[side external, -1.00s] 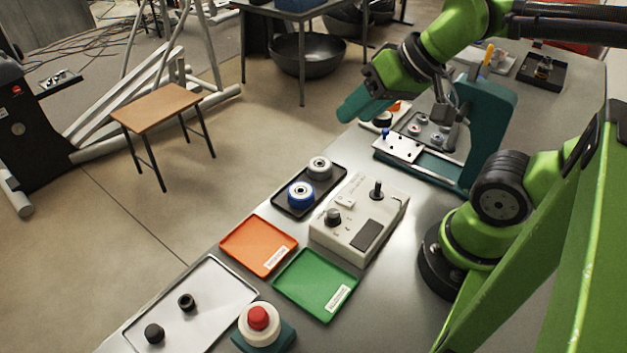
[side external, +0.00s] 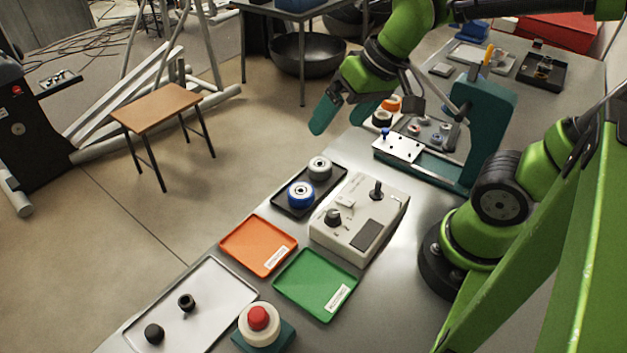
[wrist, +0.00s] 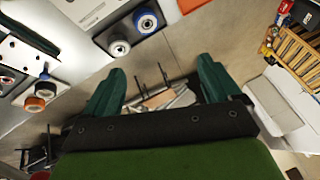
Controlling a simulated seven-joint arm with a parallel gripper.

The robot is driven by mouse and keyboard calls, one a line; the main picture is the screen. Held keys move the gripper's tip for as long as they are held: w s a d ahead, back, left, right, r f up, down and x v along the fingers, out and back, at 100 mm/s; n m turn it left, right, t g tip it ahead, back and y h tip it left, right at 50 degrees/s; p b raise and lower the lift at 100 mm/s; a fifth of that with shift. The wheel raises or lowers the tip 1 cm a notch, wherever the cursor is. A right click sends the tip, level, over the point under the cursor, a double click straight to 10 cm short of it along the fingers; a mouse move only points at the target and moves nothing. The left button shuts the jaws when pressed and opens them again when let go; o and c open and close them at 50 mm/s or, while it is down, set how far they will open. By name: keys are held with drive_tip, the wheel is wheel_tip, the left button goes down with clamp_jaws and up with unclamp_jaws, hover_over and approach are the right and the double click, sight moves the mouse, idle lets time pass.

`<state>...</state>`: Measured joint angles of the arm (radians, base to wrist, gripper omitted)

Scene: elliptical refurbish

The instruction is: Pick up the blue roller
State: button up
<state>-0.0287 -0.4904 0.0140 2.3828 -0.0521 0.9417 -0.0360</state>
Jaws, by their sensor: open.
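The blue roller (side external: 300,194) has a blue rim and a pale hub. It sits in the front part of a small black tray (side external: 283,209), beside a grey-white roller (side external: 319,167). In the wrist view the blue roller (wrist: 145,20) is near the top, left of centre, next to the pale roller (wrist: 118,46). My gripper (side external: 341,116) has green fingers and is open and empty. It is above and beyond the tray in the side view, apart from both rollers. In the wrist view its fingers (wrist: 160,82) are spread with only floor and background between them.
A beige control box (side external: 362,236) stands right of the black tray. Orange (side external: 258,232) and green (side external: 303,278) trays lie in front. A teal press-like fixture (side external: 481,130) and orange and white rollers (side external: 391,103) are behind. A red button (side external: 258,318) is near the front.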

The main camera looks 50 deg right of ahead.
drive_tip(key=w+a+f+n+g+h, duration=0.1)
drive_tip(key=w+f+n+g, duration=0.35)
drive_tip(key=w, duration=0.35)
drive_tip(key=n, duration=0.3)
hover_over(301, 186)
drive_tip(key=a, duration=0.1)
drive_tip(key=shift+g+h, duration=0.25)
drive_tip(key=shift+h, duration=0.15)
wheel_tip(301, 186, down, 11)
drive_tip(key=f, duration=0.5)
drive_tip(key=shift+s, duration=0.35)
drive_tip(key=c, duration=1.2)
